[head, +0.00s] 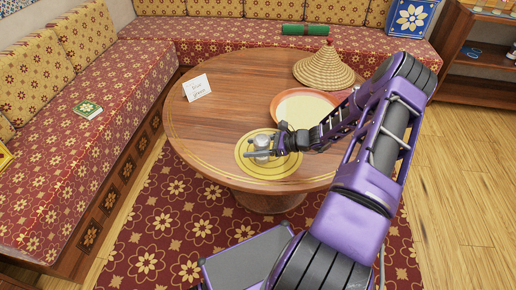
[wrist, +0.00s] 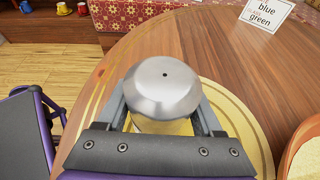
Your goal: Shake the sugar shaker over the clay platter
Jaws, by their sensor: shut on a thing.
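The sugar shaker (head: 262,143) has a silver domed lid with a small dark hole in its top. My gripper (head: 263,151) is shut on it, one finger on each side, and the shaker is upright. In the wrist view the lid (wrist: 164,86) hides most of its body. The shaker is over a round yellow mat (head: 247,169) near the table's front edge; I cannot tell whether it touches the mat. The clay platter (head: 274,104), an orange-rimmed dish with a pale cream inside, lies behind and right of the shaker. Its rim (wrist: 288,158) shows at the wrist view's right edge.
A woven cone (head: 324,70) stands behind the platter on the round wooden table (head: 230,95). A white card (head: 197,88) with writing stands at the table's left. Patterned benches (head: 80,150) line the left and back. The table's left half is mostly clear.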

